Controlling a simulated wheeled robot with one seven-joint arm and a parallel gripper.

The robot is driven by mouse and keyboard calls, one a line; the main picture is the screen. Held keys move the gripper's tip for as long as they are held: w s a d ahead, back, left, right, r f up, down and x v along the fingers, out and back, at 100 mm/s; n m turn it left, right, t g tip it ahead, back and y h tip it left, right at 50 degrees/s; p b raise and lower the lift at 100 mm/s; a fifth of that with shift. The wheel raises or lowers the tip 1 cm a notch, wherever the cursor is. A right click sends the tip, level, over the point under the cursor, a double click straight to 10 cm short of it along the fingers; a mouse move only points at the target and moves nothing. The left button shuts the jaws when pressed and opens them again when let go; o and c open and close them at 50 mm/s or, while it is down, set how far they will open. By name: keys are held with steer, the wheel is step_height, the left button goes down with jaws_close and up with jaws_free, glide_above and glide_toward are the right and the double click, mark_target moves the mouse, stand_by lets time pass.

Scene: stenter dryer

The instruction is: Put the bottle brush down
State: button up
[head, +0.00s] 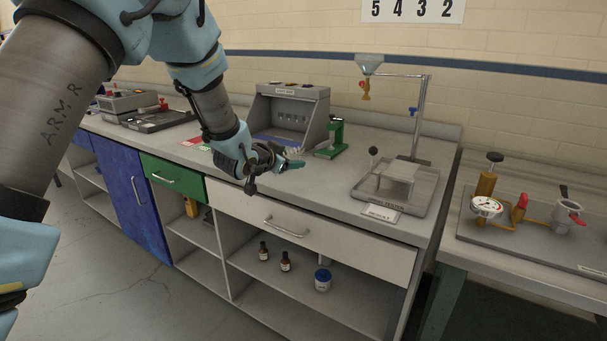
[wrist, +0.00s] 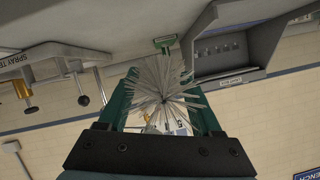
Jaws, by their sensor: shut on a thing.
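My gripper (head: 288,165) is shut on the bottle brush (wrist: 163,84). In the wrist view the white bristles fan out between the two green fingers, and the brush's handle is hidden. In the head view a small part of the pale bristles (head: 294,153) shows behind the fingers. The gripper is over the front part of the grey worktop (head: 325,185), above the white drawer. I cannot tell whether the brush touches the worktop.
A grey light box (head: 290,112) and a green stand (head: 332,140) are behind the gripper. The spray tester (head: 400,183) stands to the right. The worktop between the gripper and the tester is clear. Bottles (head: 285,262) stand on the shelf below.

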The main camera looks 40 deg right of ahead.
mark_target(290, 192)
steer(key=shift+f+p, duration=0.75)
steer(key=shift+f, duration=2.45)
steer(key=shift+f, duration=0.15)
steer(key=o, duration=1.4)
steer(key=shift+c, duration=0.2)
steer(key=shift+a+r, duration=0.1)
steer(key=shift+r, duration=0.15)
steer(key=b+v, duration=0.3)
steer(key=v, duration=0.8)
steer(key=shift+s+a, duration=0.25)
steer(key=shift+a, duration=0.15)
